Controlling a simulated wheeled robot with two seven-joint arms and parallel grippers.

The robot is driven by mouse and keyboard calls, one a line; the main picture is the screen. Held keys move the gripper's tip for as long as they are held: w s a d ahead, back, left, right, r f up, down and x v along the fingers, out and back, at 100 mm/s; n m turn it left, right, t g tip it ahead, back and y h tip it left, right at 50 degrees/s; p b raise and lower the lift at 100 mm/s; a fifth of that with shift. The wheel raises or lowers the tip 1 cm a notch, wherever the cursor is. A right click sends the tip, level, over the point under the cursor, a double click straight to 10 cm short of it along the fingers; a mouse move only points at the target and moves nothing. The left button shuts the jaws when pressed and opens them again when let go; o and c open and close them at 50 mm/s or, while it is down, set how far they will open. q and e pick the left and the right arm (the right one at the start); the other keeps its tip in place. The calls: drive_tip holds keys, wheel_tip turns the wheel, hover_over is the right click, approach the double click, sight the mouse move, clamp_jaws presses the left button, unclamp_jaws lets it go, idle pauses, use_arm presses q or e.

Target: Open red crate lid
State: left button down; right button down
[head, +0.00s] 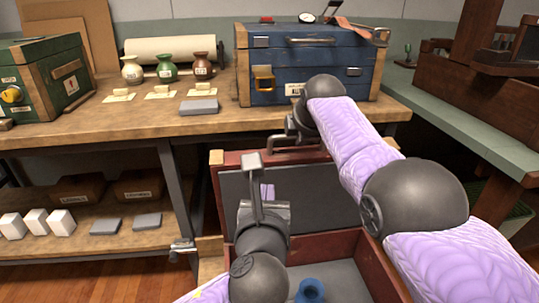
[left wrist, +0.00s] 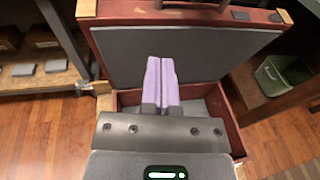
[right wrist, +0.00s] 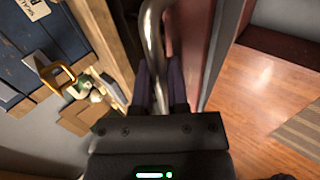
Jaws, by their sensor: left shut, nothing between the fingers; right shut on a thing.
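The red crate (head: 371,267) stands open low in front of me. Its red lid (head: 232,161) is raised about upright at the back, with dark grey lining facing me; the lid (left wrist: 215,50) also fills the upper left wrist view. My right gripper (right wrist: 160,88) is shut on the lid's metal handle (right wrist: 153,40); in the head view my right arm partly hides that grip. My left gripper (head: 267,191) is shut and empty, its purple fingers in front of the lining, above the crate's opening. They also show in the left wrist view (left wrist: 160,75).
A blue round object (head: 310,291) lies inside the crate. Behind the lid is a wooden workbench (head: 130,110) bearing a blue toolbox (head: 320,65), a green box (head: 45,80) and small vases. A green-topped counter (head: 460,130) stands to the right. Wood floor is free beside the crate.

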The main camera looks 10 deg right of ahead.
sight(270, 150)
use_arm(q)
drive_tip(key=x, duration=1.1)
drive_tip(key=shift+w+r, duration=0.3)
drive_tip(key=shift+w, duration=0.1)
use_arm(e)
drive_tip(key=shift+a+f, duration=0.1)
use_arm(q)
drive_tip(key=shift+w+d, duration=0.15)
drive_tip(key=shift+w, duration=0.5)
